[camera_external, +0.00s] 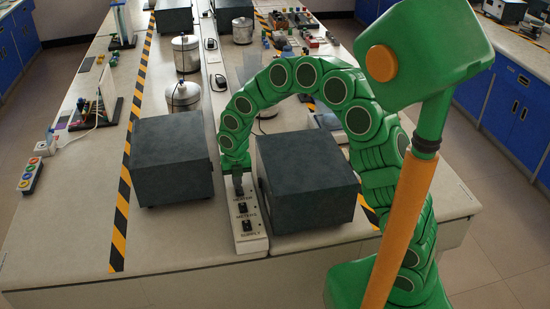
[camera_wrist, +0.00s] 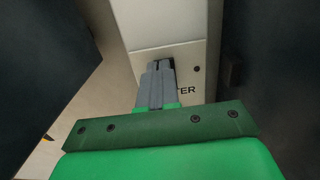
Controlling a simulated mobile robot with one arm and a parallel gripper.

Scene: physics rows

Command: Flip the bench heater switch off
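A white switch strip (camera_external: 249,243) stands on the bench between two dark grey boxes. It carries a row of black rocker switches with labels; the nearest label reads SUPPLY, and the farthest reads as HEATER. My gripper (camera_external: 237,182) points down at the far end of the strip, over the heater switch. In the wrist view the grey fingers (camera_wrist: 158,72) lie close together, seemingly shut, with their tips at the dark switch opening on the white panel (camera_wrist: 190,55). The fingers cover most of the heater switch and part of its label. Its position and any contact cannot be told.
A dark box (camera_external: 170,160) stands close left of the strip and another dark box (camera_external: 306,180) close right, leaving a narrow gap. Metal canisters (camera_external: 183,96) stand farther back.

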